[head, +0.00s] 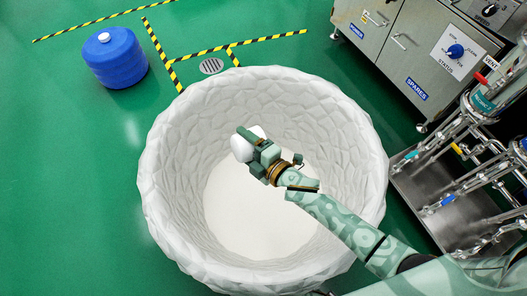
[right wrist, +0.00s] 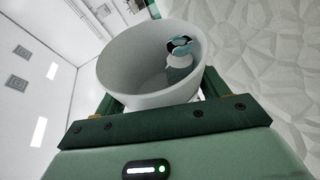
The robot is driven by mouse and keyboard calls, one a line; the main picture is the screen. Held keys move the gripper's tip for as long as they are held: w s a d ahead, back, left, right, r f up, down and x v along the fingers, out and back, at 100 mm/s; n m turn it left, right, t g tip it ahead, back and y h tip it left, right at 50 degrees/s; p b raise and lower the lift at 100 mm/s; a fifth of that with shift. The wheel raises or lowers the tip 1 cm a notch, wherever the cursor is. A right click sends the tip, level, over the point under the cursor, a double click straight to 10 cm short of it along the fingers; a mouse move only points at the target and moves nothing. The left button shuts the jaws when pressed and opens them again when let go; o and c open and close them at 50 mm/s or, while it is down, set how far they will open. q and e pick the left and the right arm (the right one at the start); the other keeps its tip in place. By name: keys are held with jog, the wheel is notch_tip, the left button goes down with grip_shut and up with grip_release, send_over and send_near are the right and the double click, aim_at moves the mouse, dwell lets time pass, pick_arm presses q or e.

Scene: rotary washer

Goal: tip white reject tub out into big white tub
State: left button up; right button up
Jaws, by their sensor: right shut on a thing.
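The white reject tub (right wrist: 125,60) is held between the fingers of my right gripper (right wrist: 160,100), which is shut on it. In the head view the small white tub (head: 242,149) shows partly behind my right gripper (head: 253,138), over the inside of the big white tub (head: 165,170). In the right wrist view I look into its round mouth, and a small teal, black and white item (right wrist: 179,48) shows inside the rim. The small tub looks tilted; how far I cannot tell. The big tub's bare floor shows, with nothing seen on it. My left gripper is not in view.
A blue drum (head: 115,60) stands on the green floor at the upper left. Striped floor tape and a drain (head: 211,66) lie behind the big tub. A grey cabinet (head: 400,50) and a rack of pipes and valves (head: 460,160) stand at the right.

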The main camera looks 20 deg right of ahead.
jog(key=shift+w+d+r+m+y, duration=0.1)
jog(key=shift+d+r+m+y, duration=0.3)
jog(key=shift+m, duration=0.5)
dwell(0.3)
